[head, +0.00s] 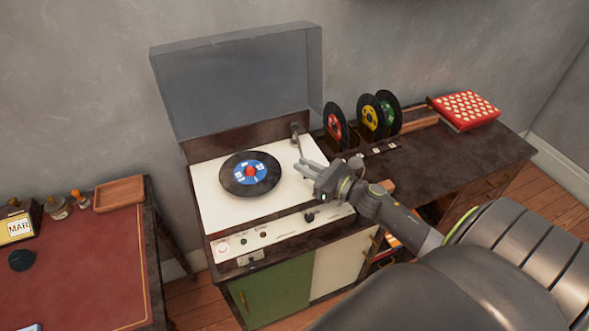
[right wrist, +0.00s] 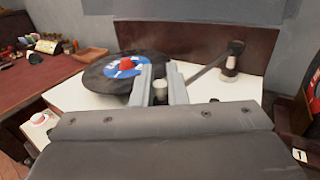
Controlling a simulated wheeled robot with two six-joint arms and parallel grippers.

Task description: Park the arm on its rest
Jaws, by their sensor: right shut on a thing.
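The record player (head: 222,212) stands open with a black record (head: 235,184) with a blue label on its white deck. The tonearm (head: 299,143) runs from its pivot at the back right of the deck toward my right gripper (head: 302,168). My right gripper is shut on the tonearm near its free end, to the right of the record. In the right wrist view the tonearm (right wrist: 205,66) slopes down behind the right fingertip (right wrist: 160,78). A small pale post shows between the fingers; I cannot tell whether it is the rest. My left gripper is not in view.
A clear lid (head: 240,80) stands raised behind the deck. Records in a rack (head: 345,138) and a red patterned box (head: 466,108) stand on the cabinet at right. A red-topped desk (head: 85,265) with a wooden tray (head: 119,194) is at left.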

